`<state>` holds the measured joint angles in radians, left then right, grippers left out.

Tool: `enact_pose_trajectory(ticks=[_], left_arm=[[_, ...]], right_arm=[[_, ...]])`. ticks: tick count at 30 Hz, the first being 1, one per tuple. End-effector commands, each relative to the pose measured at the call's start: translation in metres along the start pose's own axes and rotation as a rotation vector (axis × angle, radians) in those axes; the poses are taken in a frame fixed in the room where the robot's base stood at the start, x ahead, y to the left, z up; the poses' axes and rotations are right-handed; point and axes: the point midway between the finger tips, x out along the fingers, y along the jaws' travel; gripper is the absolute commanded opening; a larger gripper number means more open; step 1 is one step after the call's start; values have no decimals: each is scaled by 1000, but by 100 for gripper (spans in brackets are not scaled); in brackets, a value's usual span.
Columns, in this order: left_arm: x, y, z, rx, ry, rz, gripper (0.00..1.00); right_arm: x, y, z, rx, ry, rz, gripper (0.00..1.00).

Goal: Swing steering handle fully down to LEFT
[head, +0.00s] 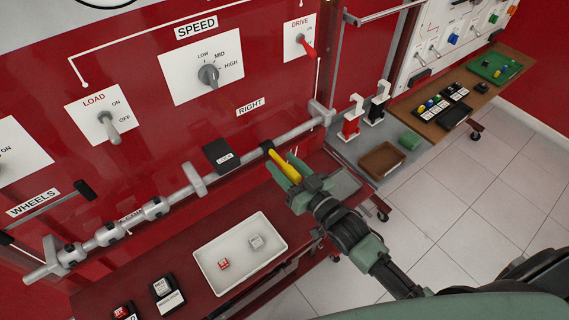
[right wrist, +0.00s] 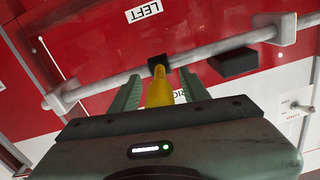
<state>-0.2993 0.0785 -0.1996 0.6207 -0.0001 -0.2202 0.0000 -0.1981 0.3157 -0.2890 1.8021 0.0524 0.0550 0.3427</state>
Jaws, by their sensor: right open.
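The yellow steering handle (head: 286,166) sticks out from a black collar on a grey horizontal rod (head: 297,131) across the red panel. In the right wrist view the yellow handle (right wrist: 159,90) points toward the camera. My right gripper (head: 282,163) is open, with its green fingers on either side of the handle; I cannot tell whether they touch it. A RIGHT label (head: 250,105) is above the rod. A LEFT label (right wrist: 142,11) shows upside down in the right wrist view. My left gripper is not in view.
A black LOCK block (head: 220,156) sits by the rod, left of the handle. A white tray (head: 207,270) with small cubes stands on the red shelf below. Red and black clamps (head: 351,120) are to the right.

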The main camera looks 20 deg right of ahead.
Motion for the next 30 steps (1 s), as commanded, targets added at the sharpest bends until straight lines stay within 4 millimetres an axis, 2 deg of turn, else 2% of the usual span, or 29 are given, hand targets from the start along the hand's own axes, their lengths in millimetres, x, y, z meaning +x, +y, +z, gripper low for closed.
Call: enact_pose_trajectory(ticks=[1, 5, 6, 30], left_arm=[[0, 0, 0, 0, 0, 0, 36], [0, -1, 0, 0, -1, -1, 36], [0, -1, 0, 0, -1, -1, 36], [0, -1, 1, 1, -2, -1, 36]], right_arm=[[0, 0, 0, 0, 0, 0, 40], [0, 0, 0, 0, 0, 0, 4], [0, 0, 0, 0, 0, 0, 0], [0, 0, 0, 0, 1, 0, 0]])
